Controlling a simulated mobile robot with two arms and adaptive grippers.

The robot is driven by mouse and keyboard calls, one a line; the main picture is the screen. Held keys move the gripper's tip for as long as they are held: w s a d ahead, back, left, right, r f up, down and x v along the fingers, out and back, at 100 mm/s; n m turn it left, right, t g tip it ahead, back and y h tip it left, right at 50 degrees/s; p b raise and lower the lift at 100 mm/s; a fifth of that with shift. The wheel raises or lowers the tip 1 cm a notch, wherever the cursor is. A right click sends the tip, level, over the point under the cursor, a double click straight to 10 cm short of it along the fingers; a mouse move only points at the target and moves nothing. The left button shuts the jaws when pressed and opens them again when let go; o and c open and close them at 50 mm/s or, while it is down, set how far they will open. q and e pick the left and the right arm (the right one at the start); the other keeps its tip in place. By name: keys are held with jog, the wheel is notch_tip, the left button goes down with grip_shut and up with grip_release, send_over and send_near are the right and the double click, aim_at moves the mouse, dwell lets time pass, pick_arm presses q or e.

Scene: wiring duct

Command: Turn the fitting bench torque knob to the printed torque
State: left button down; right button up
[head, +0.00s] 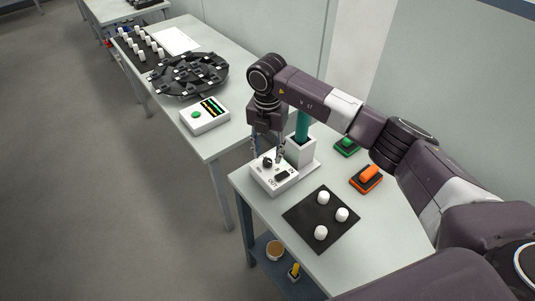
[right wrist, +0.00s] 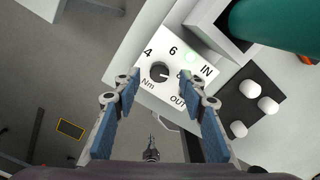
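The torque knob (right wrist: 158,72) is a small black dial on a white bench box (head: 277,178), which also shows in the right wrist view (right wrist: 180,50). Around it are printed 4, 6, a partly hidden figure at right, and Nm; IN and OUT stand farther right. A pale mark on the knob seems to point right, toward the hidden figure. My right gripper (right wrist: 160,88) is open, pointing down above the box, its fingertips on either side of the knob. I cannot tell whether they touch it. My left gripper is not in view.
A teal cylinder (head: 302,124) stands in a white holder behind the box. A black mat (head: 325,238) holds three white pegs. Green (head: 347,147) and orange (head: 367,178) switches sit to the right. Another table carries a white box (head: 205,115) and a black round fixture (head: 190,75).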

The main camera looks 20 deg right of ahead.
aim_at(267, 163)
jog(key=shift+f, duration=1.35)
grip_shut()
